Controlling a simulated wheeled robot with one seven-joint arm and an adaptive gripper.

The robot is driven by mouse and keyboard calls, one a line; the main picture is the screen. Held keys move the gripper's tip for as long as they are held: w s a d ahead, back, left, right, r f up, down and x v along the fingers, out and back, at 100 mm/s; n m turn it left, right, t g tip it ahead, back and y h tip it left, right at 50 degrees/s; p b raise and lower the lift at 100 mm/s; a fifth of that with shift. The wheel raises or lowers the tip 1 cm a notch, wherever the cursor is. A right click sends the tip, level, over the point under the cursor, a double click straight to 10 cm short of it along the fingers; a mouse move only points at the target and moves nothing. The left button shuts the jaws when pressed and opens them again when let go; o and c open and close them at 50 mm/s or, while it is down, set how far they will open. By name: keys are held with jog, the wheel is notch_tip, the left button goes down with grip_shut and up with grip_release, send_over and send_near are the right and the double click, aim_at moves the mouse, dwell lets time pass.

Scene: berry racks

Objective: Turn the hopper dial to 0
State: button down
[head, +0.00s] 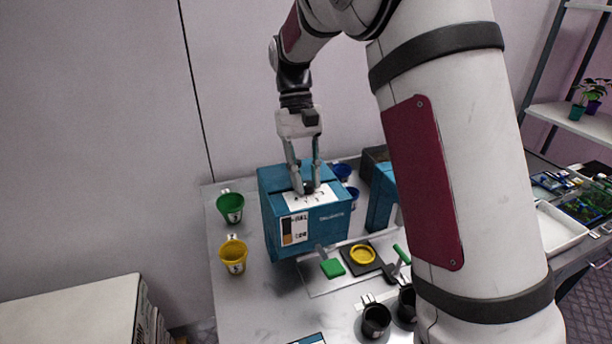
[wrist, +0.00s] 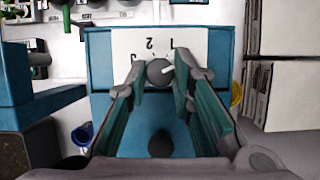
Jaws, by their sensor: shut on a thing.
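The hopper (head: 330,219) is a teal box on the metal table, with a white label plate on top. In the wrist view its dial (wrist: 158,72) is a round grey knob on a white plate (wrist: 160,43). The digits 1 and 2 show beyond the knob; marks at the sides are partly hidden by the fingers. A white pointer on the knob points right and slightly up in that view, below the 1. My gripper (head: 304,188) reaches down from above, and its fingers are shut on the dial, one on each side, also in the wrist view (wrist: 160,76).
A green cup (head: 230,208) and a yellow cup (head: 234,256) stand left of the hopper. Dark cups (head: 376,320) stand in front, near a black plate with a yellow ring (head: 363,254). A second teal machine (head: 381,200) stands to the right. A white tray (head: 556,236) is farther right.

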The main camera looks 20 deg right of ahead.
jog(key=c, duration=1.4)
grip_release()
jog(key=v, duration=1.2)
